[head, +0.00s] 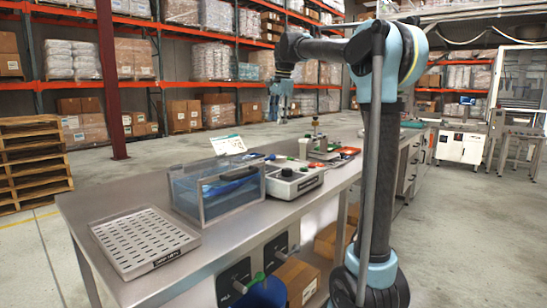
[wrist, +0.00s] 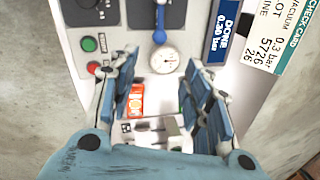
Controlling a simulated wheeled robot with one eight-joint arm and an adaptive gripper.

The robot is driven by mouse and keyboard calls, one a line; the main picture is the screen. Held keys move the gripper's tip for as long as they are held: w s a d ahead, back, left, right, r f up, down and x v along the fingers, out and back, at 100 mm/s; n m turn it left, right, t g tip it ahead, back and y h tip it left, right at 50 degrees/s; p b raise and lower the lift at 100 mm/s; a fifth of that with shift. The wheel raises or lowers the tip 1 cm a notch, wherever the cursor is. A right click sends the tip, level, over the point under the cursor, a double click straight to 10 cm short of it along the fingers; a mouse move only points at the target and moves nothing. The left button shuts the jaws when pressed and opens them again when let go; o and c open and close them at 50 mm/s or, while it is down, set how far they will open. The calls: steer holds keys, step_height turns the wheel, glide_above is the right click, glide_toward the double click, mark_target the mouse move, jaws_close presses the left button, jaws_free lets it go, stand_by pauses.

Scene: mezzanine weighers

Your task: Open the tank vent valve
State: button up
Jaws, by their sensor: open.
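My gripper (head: 281,108) hangs from the arm above the far side of the steel bench in the head view. In the wrist view its two blue-padded fingers (wrist: 168,115) are spread apart with nothing held between them. Beyond the fingers is a pale panel (wrist: 125,45) with a round gauge (wrist: 164,61) and a blue lever (wrist: 159,24) above it. The lever is apart from the fingers. No label naming the vent valve is readable. The clear-walled tank (head: 187,193) with blue contents stands on the bench.
A white control box (head: 308,183) stands beside the tank. A perforated tray (head: 145,240) lies at the bench's near left. A check card (head: 228,144) stands behind the tank. Bare bench top lies left of the tank.

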steer(key=f, duration=0.5)
steer(key=w+a+f, duration=0.1)
steer(key=f, duration=0.5)
steer(key=w+a+f, duration=0.1)
steer(key=f, duration=0.4)
steer(key=shift+w+f, duration=0.15)
steer(key=shift+f, duration=0.2)
jaws_close()
